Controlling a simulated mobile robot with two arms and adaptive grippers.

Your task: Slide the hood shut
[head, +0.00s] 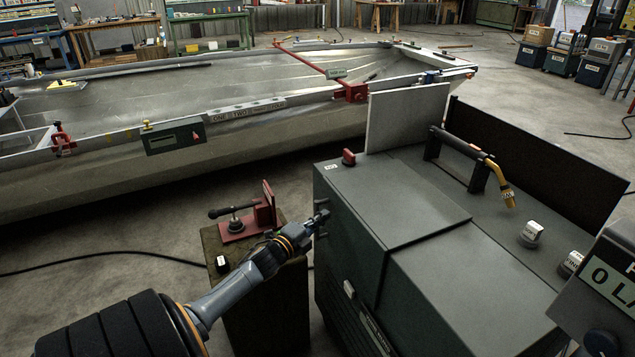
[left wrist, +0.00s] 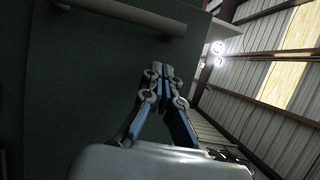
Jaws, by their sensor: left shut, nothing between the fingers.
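The hood appears to be the dark grey-green panelled cover (head: 400,215) on the big cabinet right of centre in the head view. Its top shows a step between two panels. My left gripper (head: 320,220) is at the cabinet's left side, just below the top edge. In the left wrist view the left gripper (left wrist: 163,80) is shut and empty, in front of a dark flat face. A pale bar, perhaps a handle (left wrist: 125,13), crosses that face above the fingertips. I cannot tell whether the fingers touch the face. My right gripper is not in view.
A red clamp (head: 250,218) stands on a small block left of the cabinet. A torch with a yellow neck (head: 475,150) rests on a stand behind the hood. A pale upright panel (head: 405,115) rises at the back. A long metal hull (head: 250,130) lies beyond.

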